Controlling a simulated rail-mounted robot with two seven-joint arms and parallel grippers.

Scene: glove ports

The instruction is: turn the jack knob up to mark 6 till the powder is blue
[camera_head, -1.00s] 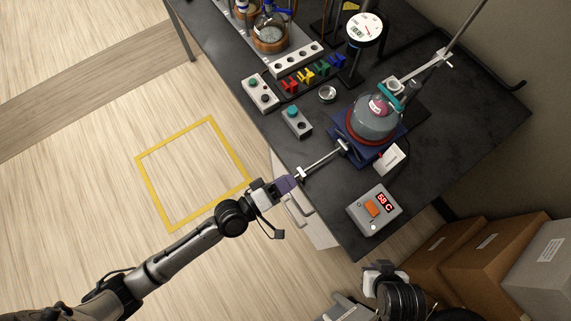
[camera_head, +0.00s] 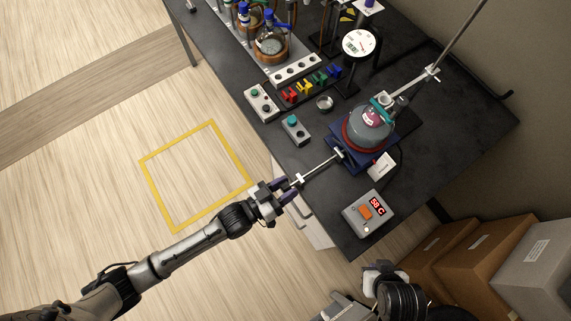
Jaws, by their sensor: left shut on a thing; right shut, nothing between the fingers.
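The blue lab jack (camera_head: 385,146) stands on the black bench with a red-rimmed heater and a round flask (camera_head: 357,132) on it. The powder in the flask (camera_head: 374,116) looks pink-magenta. A metal rod (camera_head: 322,166) runs from the jack past the bench's front edge to its knob (camera_head: 298,181). My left gripper (camera_head: 286,189) is shut on the knob end, which its purple fingers partly hide. My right gripper (camera_head: 385,273) is shut and empty, below the bench's near right corner. The mark numbers on the jack cannot be read.
A grey controller (camera_head: 364,213) with an orange switch reads about 58 C. A white tag (camera_head: 382,166) lies by the jack. Switch boxes (camera_head: 295,129), coloured clips and glassware stand further left. Cardboard boxes (camera_head: 485,257) sit at lower right.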

